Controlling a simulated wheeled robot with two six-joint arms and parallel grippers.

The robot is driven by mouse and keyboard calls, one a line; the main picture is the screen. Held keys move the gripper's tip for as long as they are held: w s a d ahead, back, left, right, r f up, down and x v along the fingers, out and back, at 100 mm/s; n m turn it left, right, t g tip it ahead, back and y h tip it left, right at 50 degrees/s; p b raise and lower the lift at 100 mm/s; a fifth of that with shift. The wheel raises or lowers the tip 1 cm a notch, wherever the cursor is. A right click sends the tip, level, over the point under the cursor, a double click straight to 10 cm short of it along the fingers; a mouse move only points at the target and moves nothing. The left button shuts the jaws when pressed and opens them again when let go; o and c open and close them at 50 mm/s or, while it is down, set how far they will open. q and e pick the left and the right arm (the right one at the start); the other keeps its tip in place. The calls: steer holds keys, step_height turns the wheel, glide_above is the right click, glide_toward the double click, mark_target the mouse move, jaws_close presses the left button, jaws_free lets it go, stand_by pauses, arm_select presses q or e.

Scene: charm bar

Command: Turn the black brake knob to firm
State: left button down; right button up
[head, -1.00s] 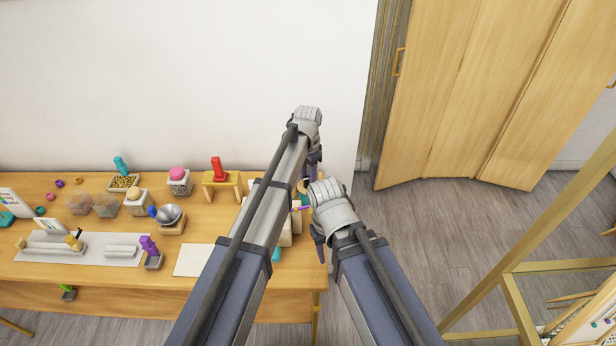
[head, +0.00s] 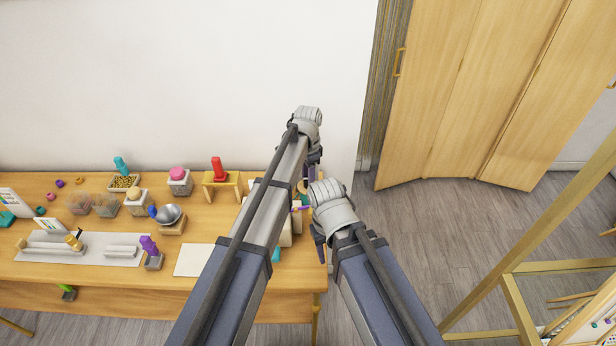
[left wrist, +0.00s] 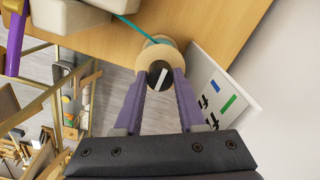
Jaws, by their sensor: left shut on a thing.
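The black brake knob (left wrist: 157,80) shows in the left wrist view as a dark round face with a white line across it, tilted from upright. It sits in front of a pale wooden spool (left wrist: 160,53) with teal thread. My left gripper (left wrist: 159,76) has its two purple fingers on either side of the knob, shut on it. In the head view my left gripper (head: 313,170) is at the table's right end, and my arms hide the knob. My right gripper (head: 318,238) points down beside the table's right end; its fingers are too small to judge.
A white card (left wrist: 225,97) with blue, green and black marks stands right of the knob in the left wrist view. The wooden table (head: 120,292) holds a red stamp-like piece (head: 219,169), a metal bowl (head: 168,214) and several small trays.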

arm_select(q)
steer(key=c, duration=0.5)
jaws_free()
steer(key=shift+r, duration=0.15)
step_height(320, 180, up, 8)
steer(key=p, duration=0.8)
steer(key=shift+f, duration=0.2)
